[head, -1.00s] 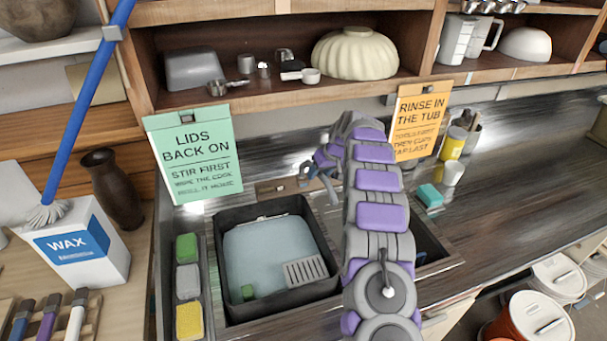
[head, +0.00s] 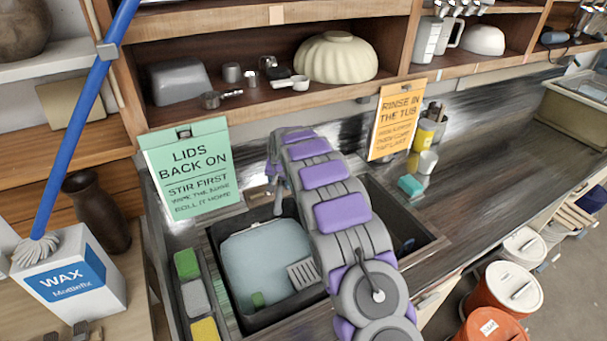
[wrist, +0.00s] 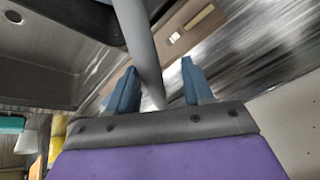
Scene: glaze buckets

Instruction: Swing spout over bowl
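The grey spout (wrist: 146,50) runs between my gripper's two blue fingers in the wrist view, nearer the left finger. My gripper (wrist: 160,88) is open, with a clear gap on the spout's right. In the head view my gripper (head: 277,196) is small and partly behind my arm, at the back of the sink; the spout cannot be made out there. The sink's left bowl holds a black tub (head: 220,235) with pale blue contents. The right bowl (head: 405,232) is partly hidden by my arm. The wrist view shows a sink bowl (wrist: 50,60) with a round drain.
A cream fluted bowl (head: 337,56) sits on the shelf. Sponges (head: 187,264) lie left of the tub. A teal sponge (head: 411,186) and cup stand right. The right counter is mostly clear.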

